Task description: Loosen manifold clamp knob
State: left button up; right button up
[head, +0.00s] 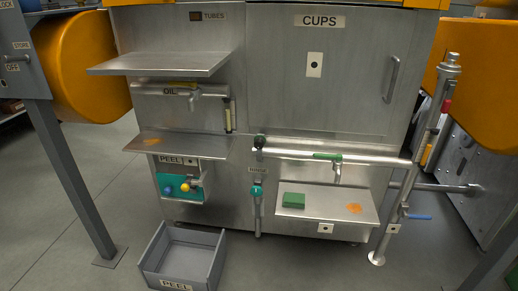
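A horizontal steel manifold pipe (300,153) runs along the lower front of the machine, under the door labelled CUPS. A small dark knob (260,141) sits at the pipe's left end; it looks like the clamp knob, but its thread and how tight it is are too small to tell. A green-handled tap (328,156) hangs from the pipe near its middle. Neither of my grippers is in the head view, so nothing of mine touches the knob or pipe.
A grey PEEL bin (151,256) stands on the floor in front. A steel shelf (325,202) carries a green block (294,200). A teal-handled rinse hose (257,190) hangs below the knob. A vertical pipe (404,190) stands at right. Steel shelves (165,62) jut out upper left.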

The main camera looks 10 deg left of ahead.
aim_at(259, 144)
jog(key=i+l+u, duration=0.3)
jog(key=i, duration=0.15)
jog(key=i+l+u, duration=0.3)
jog(key=i+l, duration=0.1)
jog(key=i, duration=0.1)
